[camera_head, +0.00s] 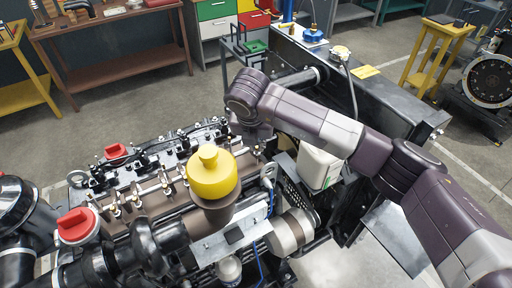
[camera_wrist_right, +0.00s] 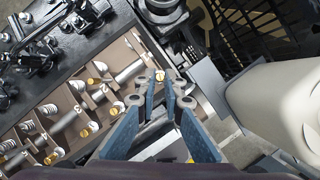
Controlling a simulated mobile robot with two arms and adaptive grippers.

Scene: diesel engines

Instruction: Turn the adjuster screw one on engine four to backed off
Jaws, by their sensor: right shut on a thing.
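Engine four (camera_head: 182,215) fills the lower middle of the head view, with its rocker gear exposed along the top. My right gripper (camera_wrist_right: 163,86) reaches down to the right end of the valve row. In the right wrist view its blue fingers are drawn together around a small brass-coloured screw head (camera_wrist_right: 160,75), which appears to be the adjuster screw. In the head view my wrist hides that screw and most of the gripper. Several other brass screws (camera_wrist_right: 85,133) stand free along the brown rocker tray. The screw's turn angle cannot be read. My left gripper is not in view.
A yellow filler cap (camera_head: 211,176) and a red cap (camera_head: 76,226) stand up from the engine. A white container (camera_head: 320,166) stands close to the right of my gripper. A dark steel frame (camera_head: 380,110) runs behind my arm. Workbenches (camera_head: 110,60) line the back.

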